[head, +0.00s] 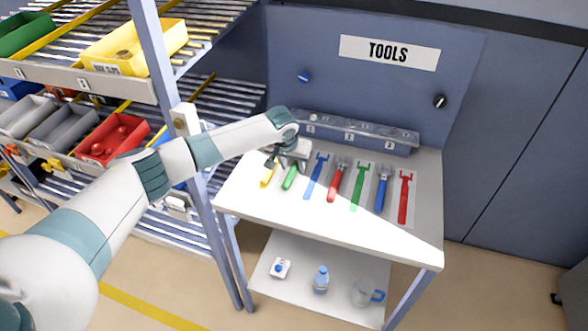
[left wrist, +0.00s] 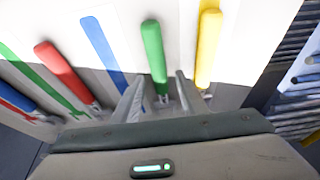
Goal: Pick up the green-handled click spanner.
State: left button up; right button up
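The green-handled spanner (head: 290,178) lies on the white tool table, its handle toward the front edge; its head end is hidden under my left gripper (head: 292,158). In the left wrist view the green handle (left wrist: 153,50) points away from my gripper (left wrist: 159,78). The two fingers are open and apart, one on each side of the tool near where handle meets shaft. I see a gap between each finger and the tool, and cannot tell how high the fingertips are. My right gripper is not in view.
A yellow-handled tool (left wrist: 208,48) lies close beside. Red-handled (head: 336,182) and blue-handled (head: 381,192) tools lie to the right, among flat blue (head: 315,178), green (head: 358,190) and red (head: 404,200) tool shapes. A numbered rail (head: 350,130) runs behind; a rack post (head: 165,80) stands left.

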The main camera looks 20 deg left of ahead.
aim_at(296, 171)
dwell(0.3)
pick_arm(q)
grip_shut()
jog(key=shift+r+b, duration=0.35)
jog(key=shift+r, duration=0.15)
jog(key=r+b, duration=0.1)
jog(key=d+r+b, duration=0.1)
jog(key=r, duration=0.1)
jog(key=shift+r, duration=0.15)
jog(key=s+d+r+b, duration=0.1)
jog(key=d+r+b, duration=0.2)
jog(key=d+r, duration=0.3)
jog(key=shift+d+r+b, duration=0.3)
jog(key=shift+d+r, duration=0.1)
jog(key=shift+d, duration=1.95)
jog(key=shift+s, duration=0.1)
